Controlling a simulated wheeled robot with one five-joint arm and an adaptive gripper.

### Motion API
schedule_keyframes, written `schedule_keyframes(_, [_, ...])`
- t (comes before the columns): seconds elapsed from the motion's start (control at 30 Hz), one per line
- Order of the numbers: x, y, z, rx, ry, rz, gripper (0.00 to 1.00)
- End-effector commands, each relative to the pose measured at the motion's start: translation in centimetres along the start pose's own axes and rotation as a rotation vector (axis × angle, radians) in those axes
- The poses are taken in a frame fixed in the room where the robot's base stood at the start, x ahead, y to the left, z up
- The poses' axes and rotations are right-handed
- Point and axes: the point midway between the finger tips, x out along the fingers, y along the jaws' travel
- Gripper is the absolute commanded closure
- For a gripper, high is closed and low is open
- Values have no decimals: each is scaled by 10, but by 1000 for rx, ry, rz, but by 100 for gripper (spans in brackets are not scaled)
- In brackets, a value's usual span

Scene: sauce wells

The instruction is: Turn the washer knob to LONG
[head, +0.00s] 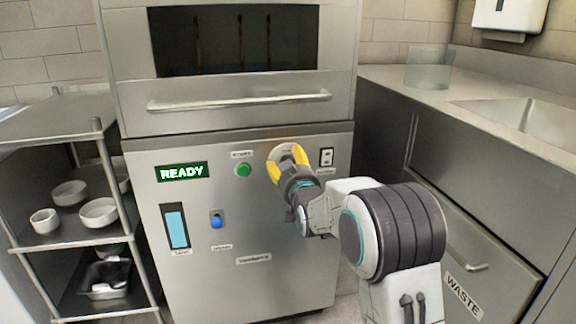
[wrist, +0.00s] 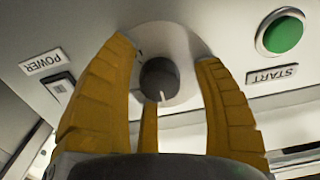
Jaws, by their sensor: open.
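The washer's front panel (head: 200,235) stands ahead, with a lit READY display (head: 182,172). The knob (wrist: 160,78) is dark and round, with a short white pointer mark on its edge toward the bottom of the wrist picture. It sits on a pale round dial plate (wrist: 180,45), whose position words I cannot read. My gripper (head: 287,154) has yellow fingers at the dial and hides the knob in the head view. In the wrist view my gripper (wrist: 164,52) is open, with fingers on both sides of the knob. I cannot tell whether they touch it.
A green START button (head: 243,170) is left of the dial, and a POWER switch (head: 326,157) is right of it. A blue control (head: 217,221) sits lower on the panel. A bowl shelf (head: 70,238) stands left; a sink counter (head: 440,90) is right.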

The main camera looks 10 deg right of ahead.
Motion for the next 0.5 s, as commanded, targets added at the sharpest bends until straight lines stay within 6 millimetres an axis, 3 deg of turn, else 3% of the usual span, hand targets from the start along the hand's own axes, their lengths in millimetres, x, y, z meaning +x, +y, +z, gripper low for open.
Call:
schedule_keyframes(0.3, [1, 0, 0, 0, -1, 0, 37])
schedule_keyframes(0.5, [1, 0, 0, 0, -1, 0, 55])
